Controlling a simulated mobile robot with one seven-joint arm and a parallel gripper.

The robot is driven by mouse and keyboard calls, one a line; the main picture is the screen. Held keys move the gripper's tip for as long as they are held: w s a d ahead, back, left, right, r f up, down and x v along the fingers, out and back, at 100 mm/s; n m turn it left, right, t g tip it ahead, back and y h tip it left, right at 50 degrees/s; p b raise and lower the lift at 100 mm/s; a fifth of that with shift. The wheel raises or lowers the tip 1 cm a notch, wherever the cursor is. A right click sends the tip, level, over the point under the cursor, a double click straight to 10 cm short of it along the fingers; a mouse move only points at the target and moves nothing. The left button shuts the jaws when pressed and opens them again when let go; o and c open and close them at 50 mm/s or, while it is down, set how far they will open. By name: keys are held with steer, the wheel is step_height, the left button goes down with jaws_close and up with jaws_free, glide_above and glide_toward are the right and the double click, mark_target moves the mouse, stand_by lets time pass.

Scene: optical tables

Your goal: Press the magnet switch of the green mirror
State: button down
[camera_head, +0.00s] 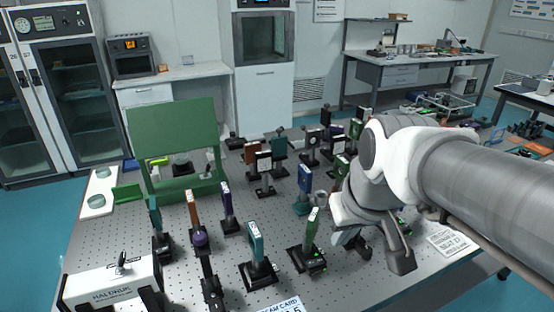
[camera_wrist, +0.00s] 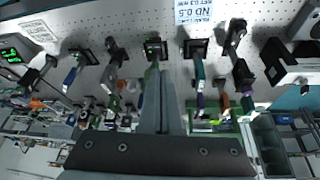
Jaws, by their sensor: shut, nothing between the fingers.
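The green mirror (camera_head: 311,228) stands upright on a black base (camera_head: 307,262) with small green lights, near the front middle of the optical table. In the wrist view the same green mirror (camera_wrist: 152,67) is just beyond my fingertips, partly hidden by them, and its black base (camera_wrist: 155,47) shows a green light. My gripper (camera_wrist: 162,76) is shut and empty, its fingers lined up close to this mount. I cannot tell whether they touch. In the head view my wrist is right of the green mirror, and the fingertips are hard to make out.
A teal mirror (camera_head: 256,242) stands close left of the green one, with purple (camera_head: 227,208) and orange (camera_head: 194,212) ones beyond. A blue mount (camera_head: 304,180) stands behind. A white box (camera_head: 110,288) is at front left. A green panel (camera_head: 178,150) stands at the back left.

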mark_target(312, 262)
steer(key=w+d+f+n+g+y+b, duration=0.1)
steer(key=w+d+f+n+b, duration=0.1)
steer(key=w+f, duration=0.8)
steer(key=w, duration=0.2)
steer(key=shift+w+n+g, duration=0.3)
steer(key=shift+d, duration=0.1)
steer(key=x, duration=0.4)
steer(key=b+x, duration=0.1)
steer(key=x, duration=0.3)
steer(key=s+x, duration=0.1)
steer(key=x, duration=0.3)
steer(key=shift+w+a+f+b, duration=0.15)
steer(key=shift+a+f+b, duration=0.15)
steer(key=shift+f+b, duration=0.15)
steer(key=shift+f, duration=0.55)
steer(key=shift+a+f+b, duration=0.1)
steer(key=shift+f+b, duration=0.15)
steer(key=shift+b, duration=0.1)
steer(key=shift+a, duration=0.1)
